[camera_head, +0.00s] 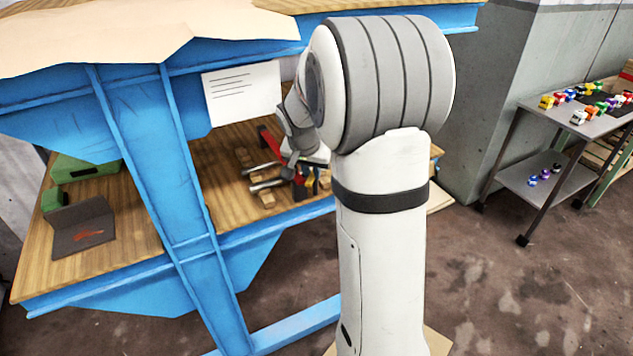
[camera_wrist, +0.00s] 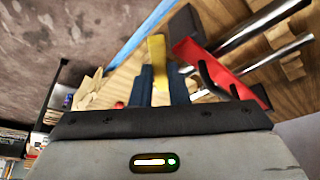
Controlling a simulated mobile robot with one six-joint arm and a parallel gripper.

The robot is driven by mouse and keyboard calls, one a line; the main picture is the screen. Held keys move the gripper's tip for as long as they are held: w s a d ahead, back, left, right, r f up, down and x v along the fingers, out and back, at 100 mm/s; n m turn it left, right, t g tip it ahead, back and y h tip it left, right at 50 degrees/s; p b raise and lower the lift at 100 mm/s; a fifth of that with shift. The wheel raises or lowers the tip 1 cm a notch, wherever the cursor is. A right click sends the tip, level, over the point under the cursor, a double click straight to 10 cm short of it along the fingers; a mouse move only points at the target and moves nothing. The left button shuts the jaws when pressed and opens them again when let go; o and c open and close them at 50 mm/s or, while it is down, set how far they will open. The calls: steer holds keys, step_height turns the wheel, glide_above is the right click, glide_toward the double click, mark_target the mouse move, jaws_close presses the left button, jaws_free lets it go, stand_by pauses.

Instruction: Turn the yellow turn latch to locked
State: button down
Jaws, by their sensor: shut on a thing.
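The yellow turn latch (camera_wrist: 158,50) shows in the wrist view as an upright yellow bar between the two blue fingers of my gripper (camera_wrist: 160,78). My gripper is shut on it, and the latch's upper end sticks out past the fingertips. The latch's base and its locked or unlocked marking are hidden behind the gripper body. A red part (camera_wrist: 198,57) with a black hooked handle sits just right of the latch. In the head view my gripper (camera_head: 299,184) is at the wooden bench, partly behind my arm, and the latch is too small to make out surely.
Metal rods (camera_wrist: 262,24) on wooden blocks lie right of the red part. The blue bench frame (camera_head: 180,180) has a post left of my arm. A green box (camera_head: 86,168) and dark folder (camera_head: 82,227) lie on the bench's left. A cart (camera_head: 545,190) with toys stands right.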

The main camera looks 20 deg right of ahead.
steer(key=shift+w+a+m+g+h+b, duration=0.25)
steer(key=shift+m+g+b, duration=0.2)
steer(key=shift+m+b, duration=0.6)
steer(key=shift+w+a+m+g+h+b, duration=0.15)
steer(key=shift+w+m+g+b, duration=0.4)
steer(key=shift+m, duration=0.85)
steer(key=shift+w+a+m+g+h+b, duration=0.1)
steer(key=shift+m+g+h+b, duration=0.15)
steer(key=shift+m+b, duration=0.9)
steer(key=c, duration=1.4)
jaws_free()
steer(key=shift+r, duration=0.1)
